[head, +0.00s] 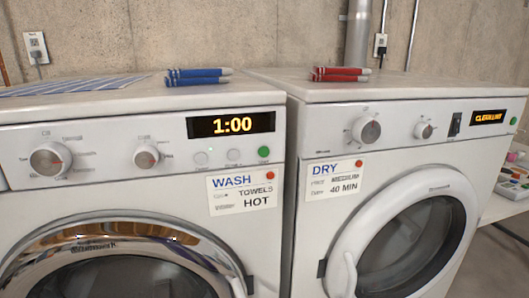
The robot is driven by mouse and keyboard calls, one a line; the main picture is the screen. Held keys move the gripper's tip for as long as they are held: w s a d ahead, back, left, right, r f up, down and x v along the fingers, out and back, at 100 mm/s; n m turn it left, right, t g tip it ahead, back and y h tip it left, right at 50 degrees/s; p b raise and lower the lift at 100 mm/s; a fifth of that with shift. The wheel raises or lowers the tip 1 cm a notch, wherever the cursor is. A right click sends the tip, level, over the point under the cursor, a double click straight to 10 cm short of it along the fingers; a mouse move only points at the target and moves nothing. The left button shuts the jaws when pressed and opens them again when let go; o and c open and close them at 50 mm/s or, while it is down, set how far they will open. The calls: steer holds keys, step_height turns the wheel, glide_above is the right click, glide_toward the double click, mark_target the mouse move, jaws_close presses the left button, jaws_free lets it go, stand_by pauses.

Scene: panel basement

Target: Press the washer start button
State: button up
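The washer (110,165) is the white machine on the left, with a round chrome-rimmed door at its lower front. Its panel display (231,124) reads 1:00 in orange. A green round button (263,152) sits at the right end of the panel, below the display. Two small pale buttons (200,158) and (233,155) sit to its left. Two silver dials, the large one (50,159) and the small one (146,157), are further left. A card (242,191) below reads WASH, TOWELS, HOT. My gripper is not in view.
A white dryer (310,225) stands close on the right, with a DRY card and a display that seems to read CLEAN LINT. A cluttered table (503,205) is at far right.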

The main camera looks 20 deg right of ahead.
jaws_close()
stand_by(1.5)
